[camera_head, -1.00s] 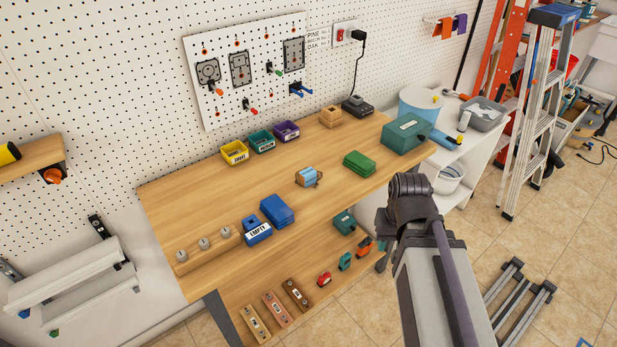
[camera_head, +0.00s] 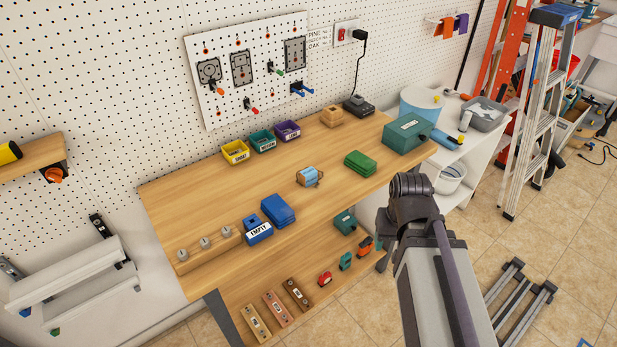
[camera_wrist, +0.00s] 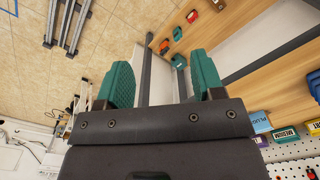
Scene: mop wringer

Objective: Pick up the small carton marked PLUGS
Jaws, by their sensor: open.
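A small tan box (camera_head: 331,116) stands near the bench's back edge, with no lettering I can read. My gripper (camera_wrist: 160,82) shows in the wrist view with its two green fingers wide apart and nothing between them. It points past the bench, with floor tiles and the bench's edge beyond. In the head view my arm reaches up right of the bench's front edge and hides part of the floor.
The wooden bench (camera_head: 215,182) carries yellow (camera_head: 236,151), teal (camera_head: 262,141) and purple (camera_head: 287,131) bins, blue boxes (camera_head: 278,210), green boxes (camera_head: 360,163) and a large green case (camera_head: 407,133). A lower shelf (camera_head: 262,281) holds small items. A stepladder (camera_head: 538,110) stands right.

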